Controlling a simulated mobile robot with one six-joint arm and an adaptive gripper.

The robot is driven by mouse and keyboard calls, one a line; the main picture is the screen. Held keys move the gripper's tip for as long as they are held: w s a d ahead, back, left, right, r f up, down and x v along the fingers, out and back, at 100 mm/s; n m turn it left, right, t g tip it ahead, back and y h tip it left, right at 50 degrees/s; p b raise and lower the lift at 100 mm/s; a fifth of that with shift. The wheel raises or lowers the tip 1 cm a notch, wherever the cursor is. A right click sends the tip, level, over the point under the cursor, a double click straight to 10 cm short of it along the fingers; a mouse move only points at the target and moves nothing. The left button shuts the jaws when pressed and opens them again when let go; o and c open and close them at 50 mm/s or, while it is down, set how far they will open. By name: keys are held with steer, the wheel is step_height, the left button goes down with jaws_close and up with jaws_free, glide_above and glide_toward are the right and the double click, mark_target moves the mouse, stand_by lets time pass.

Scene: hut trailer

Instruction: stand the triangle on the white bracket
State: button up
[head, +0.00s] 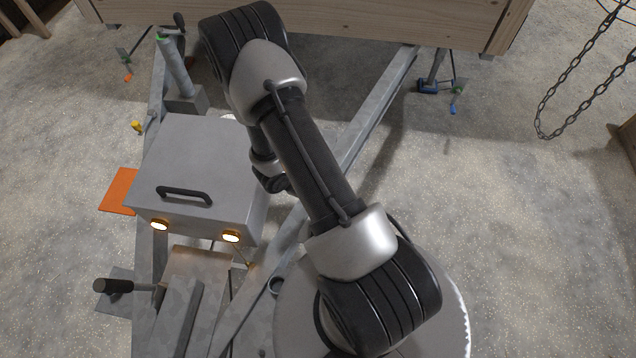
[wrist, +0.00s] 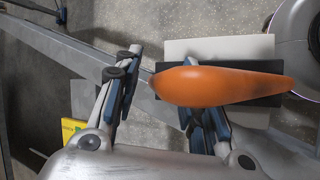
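In the head view, my arm and the grey box hide the gripper.
A grey box (head: 200,165) with a black handle and two lit lamps stands on the trailer frame (head: 375,110). An orange sheet (head: 118,191) lies left of it. A jack post (head: 175,65) rises behind. A chain (head: 570,85) hangs at right over open floor.

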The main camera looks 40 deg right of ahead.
steer(key=shift+r+p, duration=0.45)
steer(key=shift+r, duration=0.1)
steer(key=w+a+r+m+p, duration=0.1)
steer(key=a+r, duration=0.2)
steer(key=r, duration=0.7)
steer(key=a+r+m+t+y+p, duration=0.1)
steer(key=a+r, duration=0.2)
steer(key=r, duration=0.6)
steer(key=w+a+r+m+p, duration=0.1)
steer(key=a+r, duration=0.2)
steer(key=r, duration=0.7)
steer(key=s+a+r+t+y, duration=0.2)
steer(key=s+a+r+y, duration=0.1)
steer(key=s+a+r, duration=0.2)
steer(key=s+a+r+m+t+y, duration=0.1)
steer(key=s+a+r+t+y, duration=0.2)
steer(key=s+a+r, duration=0.3)
steer(key=shift+a+r, duration=0.15)
steer(key=shift+r, duration=2.05)
steer(key=shift+s, duration=0.1)
